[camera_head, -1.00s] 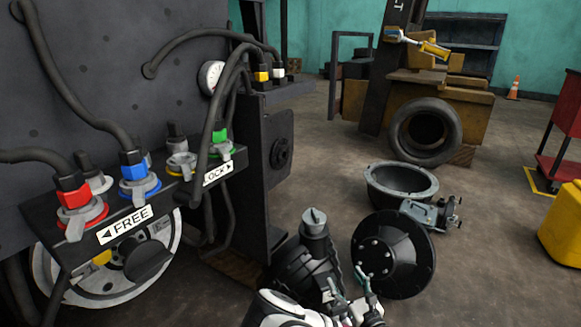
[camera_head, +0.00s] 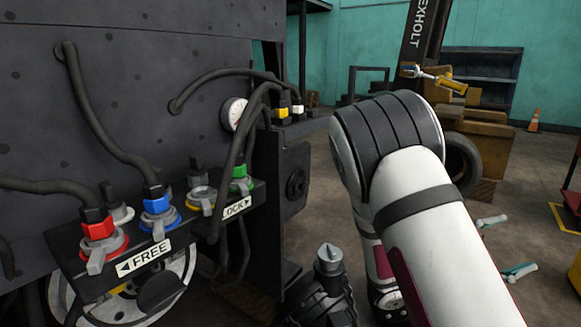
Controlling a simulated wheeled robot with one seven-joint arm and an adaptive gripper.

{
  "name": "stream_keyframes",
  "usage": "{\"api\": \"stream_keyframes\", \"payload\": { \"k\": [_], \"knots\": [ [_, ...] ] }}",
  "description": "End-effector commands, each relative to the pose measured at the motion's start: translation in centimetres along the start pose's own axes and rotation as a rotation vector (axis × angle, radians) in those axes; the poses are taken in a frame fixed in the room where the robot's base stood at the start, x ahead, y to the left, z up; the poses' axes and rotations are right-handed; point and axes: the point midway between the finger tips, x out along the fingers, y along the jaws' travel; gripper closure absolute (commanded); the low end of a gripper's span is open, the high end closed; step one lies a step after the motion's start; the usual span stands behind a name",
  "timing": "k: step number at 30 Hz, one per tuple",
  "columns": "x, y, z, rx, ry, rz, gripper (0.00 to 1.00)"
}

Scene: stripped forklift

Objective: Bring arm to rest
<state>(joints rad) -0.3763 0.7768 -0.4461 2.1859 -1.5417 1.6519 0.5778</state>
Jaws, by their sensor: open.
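My arm, white with black bands and maroon parts, is folded in the right half of the view, its elbow raised high. Most of my gripper (camera_head: 519,243) is hidden behind the arm. Two pale green-grey fingertips show past the arm's right side, spread apart, with only floor seen between them. The gripper looks open and empty, well to the right of the valve panel.
The valve panel (camera_head: 150,262), marked FREE and LOCK, carries red, blue, yellow and green hose couplings at left. A dark ribbed part (camera_head: 320,300) stands on the floor close to my arm.

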Motion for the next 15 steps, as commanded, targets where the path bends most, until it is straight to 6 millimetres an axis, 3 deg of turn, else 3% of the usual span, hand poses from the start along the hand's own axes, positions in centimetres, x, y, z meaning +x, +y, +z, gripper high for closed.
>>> {"api": "stream_keyframes", "payload": {
  "k": [1, 7, 15],
  "knots": [
    [0.8, -0.8, 1.8, 0.014, -0.013, -0.092, 0.32],
    [1.6, -4.8, 7.7, 0.044, -0.029, -0.436, 0.32],
    [-0.7, -9.8, 14.4, 0.106, 0.028, -0.872, 0.32]
  ]
}}
